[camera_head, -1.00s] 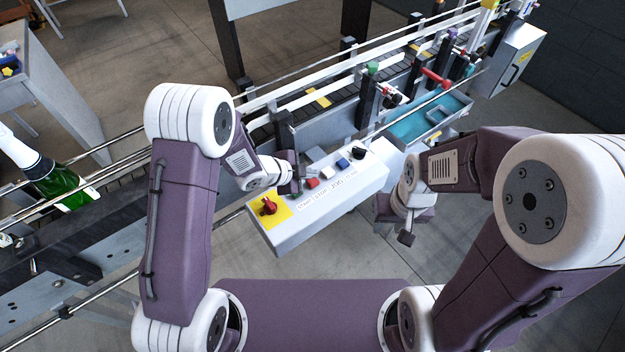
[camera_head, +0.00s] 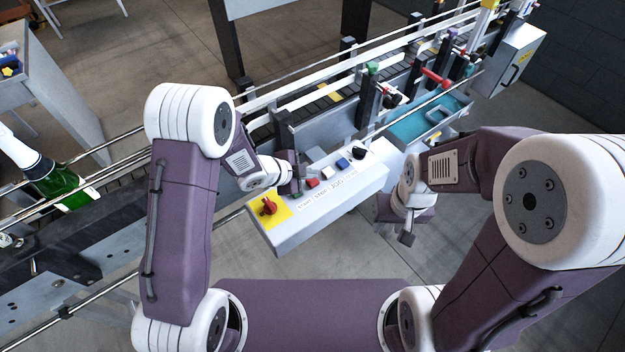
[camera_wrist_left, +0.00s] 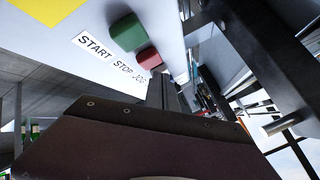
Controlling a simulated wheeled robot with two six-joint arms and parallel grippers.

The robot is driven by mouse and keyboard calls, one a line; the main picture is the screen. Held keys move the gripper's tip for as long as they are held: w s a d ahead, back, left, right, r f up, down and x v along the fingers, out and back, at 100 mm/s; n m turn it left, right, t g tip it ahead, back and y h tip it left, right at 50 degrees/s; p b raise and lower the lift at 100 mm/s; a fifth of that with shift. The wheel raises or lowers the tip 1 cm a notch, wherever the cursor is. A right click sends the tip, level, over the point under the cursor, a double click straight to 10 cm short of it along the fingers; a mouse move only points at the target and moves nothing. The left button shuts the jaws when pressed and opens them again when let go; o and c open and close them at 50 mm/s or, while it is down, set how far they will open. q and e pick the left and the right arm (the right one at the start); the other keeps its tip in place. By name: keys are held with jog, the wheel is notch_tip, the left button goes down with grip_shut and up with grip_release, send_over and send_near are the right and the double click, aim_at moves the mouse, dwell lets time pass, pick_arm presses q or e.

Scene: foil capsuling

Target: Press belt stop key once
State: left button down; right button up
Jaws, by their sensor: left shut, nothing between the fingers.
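The control panel (camera_head: 320,205) is a light grey box with a printed label strip. The red stop key (camera_head: 312,183) shows just right of my left gripper (camera_head: 299,189). In the left wrist view the red key (camera_wrist_left: 148,57) sits beside the green start key (camera_wrist_left: 128,32), above the word STOP. My left gripper is shut and empty, its fingertips close to the red key; I cannot tell whether they touch it. In the head view the gripper hides the green key. My right gripper (camera_head: 407,238) hangs right of the panel, its jaws unclear.
The conveyor (camera_head: 300,108) with rails runs behind. A green bottle (camera_head: 58,184) stands at left.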

aim_at(310, 182)
pick_arm(q)
jog(key=shift+f+b, duration=0.35)
jog(key=shift+f, duration=0.1)
jog(key=shift+f+b, duration=0.5)
jog(key=shift+f, duration=0.05)
dwell(0.5)
jog(key=shift+r, duration=0.1)
jog(key=shift+r+p, duration=0.9)
jog(key=shift+p, duration=0.05)
notch_tip(310, 182, up, 5)
jog(key=p, duration=0.4)
jog(key=shift+r+p, duration=0.1)
jog(key=shift+p, duration=0.3)
dwell(0.3)
